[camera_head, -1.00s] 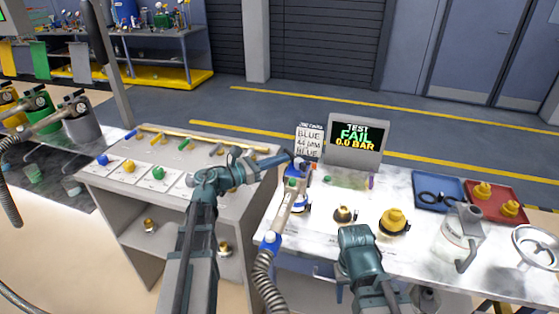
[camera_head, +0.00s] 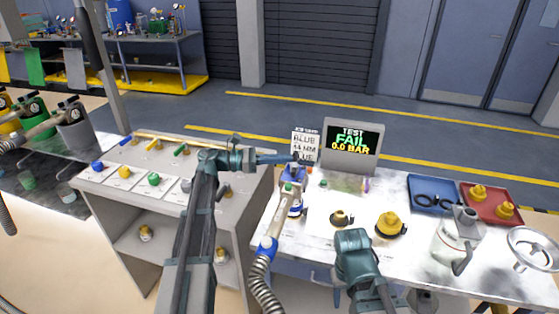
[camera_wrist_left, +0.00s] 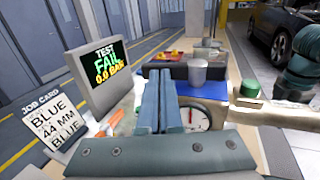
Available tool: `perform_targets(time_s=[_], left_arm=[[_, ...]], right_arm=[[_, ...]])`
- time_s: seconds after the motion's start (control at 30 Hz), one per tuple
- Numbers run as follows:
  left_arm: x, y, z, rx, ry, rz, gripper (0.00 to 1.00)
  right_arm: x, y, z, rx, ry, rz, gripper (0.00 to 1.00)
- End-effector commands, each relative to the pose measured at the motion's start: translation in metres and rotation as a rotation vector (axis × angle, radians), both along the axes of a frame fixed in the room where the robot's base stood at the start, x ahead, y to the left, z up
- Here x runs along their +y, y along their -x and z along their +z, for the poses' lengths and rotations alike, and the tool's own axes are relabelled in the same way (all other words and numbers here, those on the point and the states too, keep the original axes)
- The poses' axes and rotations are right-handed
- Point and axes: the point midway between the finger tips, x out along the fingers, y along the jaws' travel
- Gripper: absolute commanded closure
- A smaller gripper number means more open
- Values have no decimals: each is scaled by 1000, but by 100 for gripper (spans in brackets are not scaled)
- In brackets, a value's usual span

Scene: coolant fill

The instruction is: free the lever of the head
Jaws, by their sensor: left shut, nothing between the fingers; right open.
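The head (camera_head: 292,190) is blue and white and stands upright at the left edge of the white table, with its handle and grey hose (camera_head: 262,285) hanging toward the front. Its blue top and a round dial (camera_wrist_left: 194,119) show in the left wrist view. I cannot make out the lever clearly. My left gripper (camera_head: 294,160) is shut and empty, its fingers (camera_wrist_left: 158,92) just above the head's top; I cannot tell whether they touch it. My right gripper (camera_head: 353,240) is over the table's front edge, right of the hose, with its fingers hardly visible.
A test screen (camera_head: 351,148) reading FAIL 0.0 BAR and a job card (camera_head: 305,147) stand behind the head. To the right are a yellow cap (camera_head: 389,224), a blue tray (camera_head: 425,206), a red tray (camera_head: 510,221) and a jug (camera_head: 452,242). A grey bench (camera_head: 110,187) stands left.

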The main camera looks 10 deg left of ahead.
Motion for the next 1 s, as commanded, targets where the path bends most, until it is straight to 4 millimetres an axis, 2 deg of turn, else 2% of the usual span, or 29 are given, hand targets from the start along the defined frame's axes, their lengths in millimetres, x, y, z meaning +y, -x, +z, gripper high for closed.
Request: perform_targets(time_s=[1.0], left_arm=[[-9,-8,0,0,1,1,100]], right_arm=[[0,0,0,0,0,0,50]])
